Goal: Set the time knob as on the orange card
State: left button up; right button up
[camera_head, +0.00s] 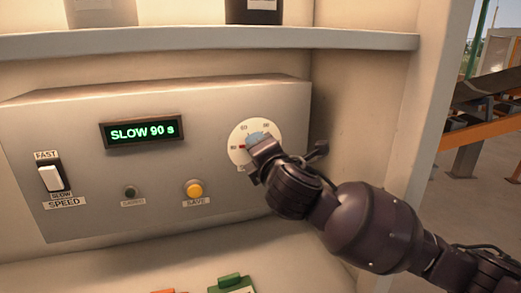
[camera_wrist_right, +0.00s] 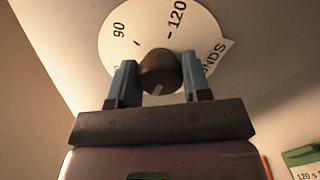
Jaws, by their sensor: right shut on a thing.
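The time knob (camera_wrist_right: 157,72) is a dark round knob on a white dial (camera_wrist_right: 138,22) with printed numbers, 90 and 120 among them. The dial (camera_head: 236,154) also shows at the right of the grey panel in the head view, where my gripper covers most of the knob. My right gripper (camera_wrist_right: 158,80) is shut on the knob, a blue finger on each side. The display (camera_head: 143,132) reads SLOW 90 s. An orange clip (camera_head: 165,291), perhaps of the orange card, just shows at the bottom edge; its writing is out of view. My left gripper is not in view.
The panel also has a white speed switch (camera_head: 51,178), a yellow save button (camera_head: 194,189) and a small dark lamp (camera_head: 130,192). A card with a green clip (camera_head: 231,281) lies below; it shows 120 s in the wrist view (camera_wrist_right: 306,170). A shelf (camera_head: 200,42) runs above.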

jog(key=shift+f+n, duration=0.1)
jog(key=shift+n, duration=0.4)
jog(key=o, duration=0.9)
jog(key=shift+s, duration=0.15)
jog(key=b+v, duration=0.2)
jog(key=v, duration=0.8)
jog(key=shift+s+d, duration=0.15)
jog(key=shift+s, duration=0.15)
